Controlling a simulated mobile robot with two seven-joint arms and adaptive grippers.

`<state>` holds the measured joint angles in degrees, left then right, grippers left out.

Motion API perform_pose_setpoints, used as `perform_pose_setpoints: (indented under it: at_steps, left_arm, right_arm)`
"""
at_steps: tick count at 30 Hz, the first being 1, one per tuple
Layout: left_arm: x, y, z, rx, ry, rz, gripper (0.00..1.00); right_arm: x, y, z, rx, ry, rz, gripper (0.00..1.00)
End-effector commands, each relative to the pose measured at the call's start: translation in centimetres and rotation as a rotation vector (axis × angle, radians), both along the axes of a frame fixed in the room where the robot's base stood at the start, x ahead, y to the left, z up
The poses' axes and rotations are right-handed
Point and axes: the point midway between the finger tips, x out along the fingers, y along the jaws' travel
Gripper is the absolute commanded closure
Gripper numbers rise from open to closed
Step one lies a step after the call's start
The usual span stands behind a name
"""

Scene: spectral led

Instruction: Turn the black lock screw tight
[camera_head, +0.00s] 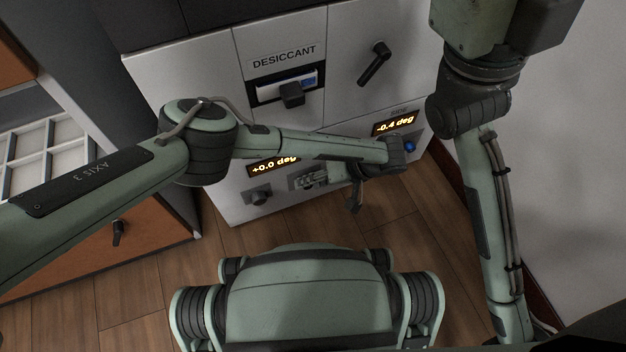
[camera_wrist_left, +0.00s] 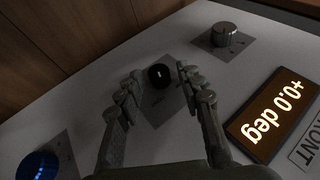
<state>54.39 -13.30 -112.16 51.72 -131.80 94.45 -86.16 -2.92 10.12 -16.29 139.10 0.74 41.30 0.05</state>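The black lock screw (camera_wrist_left: 159,74) is a small round dark head with a light mark, on a grey plate on the white panel in the left wrist view. My left gripper (camera_wrist_left: 160,76) is open, with one fingertip on each side of the screw. Gaps show between the fingers and the screw; whether the tips reach its depth I cannot tell. In the head view my left gripper (camera_head: 308,181) is at the lower panel between the two displays, and the screw is hidden there. My right arm hangs at the right, but its gripper is out of view.
A grey knob (camera_wrist_left: 222,35) and a blue knob (camera_wrist_left: 38,165) flank the screw. The displays read +0.0 deg (camera_wrist_left: 272,115) and -0.4 deg (camera_head: 395,124). Above are the desiccant drawer (camera_head: 285,85) and a black lever handle (camera_head: 374,62). Open wooden floor (camera_head: 300,228) lies before the cabinet.

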Motion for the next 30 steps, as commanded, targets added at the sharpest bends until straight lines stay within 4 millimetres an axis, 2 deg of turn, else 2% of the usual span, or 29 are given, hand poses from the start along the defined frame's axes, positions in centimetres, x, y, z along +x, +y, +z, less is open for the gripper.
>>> perform_pose_setpoints:
  at_steps: [9, 13, 24, 30]
  left_arm:
    - [0.0, -0.1, 0.0, -0.002, 0.001, 0.0, 0.57]
    - [-0.2, -0.8, 0.9, -0.005, 0.0, -0.002, 0.57]
    - [-1.8, -5.2, 6.8, -0.003, -0.002, -0.002, 0.57]
    - [-2.4, -6.7, 8.8, -0.001, -0.001, -0.001, 0.57]
  right_arm:
    - [-0.1, 0.1, 0.0, -0.006, -0.005, 0.001, 0.6]
    - [-0.1, 0.1, 0.0, -0.006, -0.004, 0.001, 0.6]
    - [-0.1, 0.1, 0.0, -0.005, -0.003, 0.001, 0.6]
    - [-0.1, 0.0, 0.0, -0.004, -0.002, 0.001, 0.6]
